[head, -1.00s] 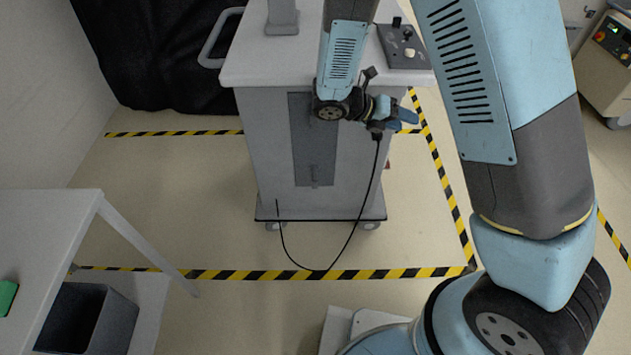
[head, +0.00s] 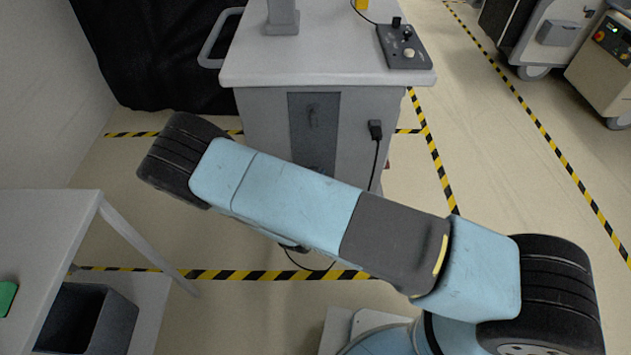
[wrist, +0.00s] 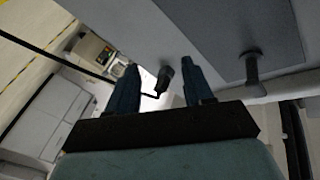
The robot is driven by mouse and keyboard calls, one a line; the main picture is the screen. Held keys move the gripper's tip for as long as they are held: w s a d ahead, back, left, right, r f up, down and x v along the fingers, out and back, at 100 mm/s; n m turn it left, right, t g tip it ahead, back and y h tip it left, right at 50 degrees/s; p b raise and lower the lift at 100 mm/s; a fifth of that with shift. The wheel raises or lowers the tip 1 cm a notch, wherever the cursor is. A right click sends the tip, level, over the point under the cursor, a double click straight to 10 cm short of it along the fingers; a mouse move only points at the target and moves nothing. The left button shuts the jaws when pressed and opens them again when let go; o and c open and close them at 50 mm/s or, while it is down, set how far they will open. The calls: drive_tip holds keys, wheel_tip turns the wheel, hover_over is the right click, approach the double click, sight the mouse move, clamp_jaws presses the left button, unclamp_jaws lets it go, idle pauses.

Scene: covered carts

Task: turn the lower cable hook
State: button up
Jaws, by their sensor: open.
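My gripper (wrist: 159,70) is open in the wrist view, its two dark blue fingers apart. Between the fingertips in the picture is a dark peg-like part (wrist: 165,76) with a thin bent piece; I cannot tell whether it is the lower cable hook, or whether a finger touches it. A second dark grey peg (wrist: 252,68) stands out from the grey panel to the right, clear of the fingers. In the head view my forearm hides my gripper and the cart's lower front. A black plug (head: 375,130) with a hanging cable is at the cart's right front.
The grey cart (head: 262,125) carries a control box (head: 402,46) on top. A white table (head: 45,225) and a dark bin (head: 85,318) are at the left. Beige machines stand at the upper right. Striped tape marks the floor, which is open right of the cart.

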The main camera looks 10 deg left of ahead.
drive_tip(key=s+a+f+n+y, duration=0.3)
drive_tip(key=s+f+n+y, duration=0.2)
drive_tip(key=f+n+y, duration=0.5)
drive_tip(key=w+a, duration=0.1)
drive_tip(key=w, duration=0.3)
drive_tip(key=w+a+n+h, duration=0.1)
drive_tip(key=w, duration=0.4)
drive_tip(key=w+f+n+h, duration=0.1)
drive_tip(key=w, duration=0.3)
drive_tip(key=shift+w+a, duration=0.15)
drive_tip(key=shift+a, duration=0.25)
drive_tip(key=c, duration=0.8)
drive_tip(key=shift+d, duration=0.25)
clamp_jaws()
drive_tip(key=shift+a, duration=0.15)
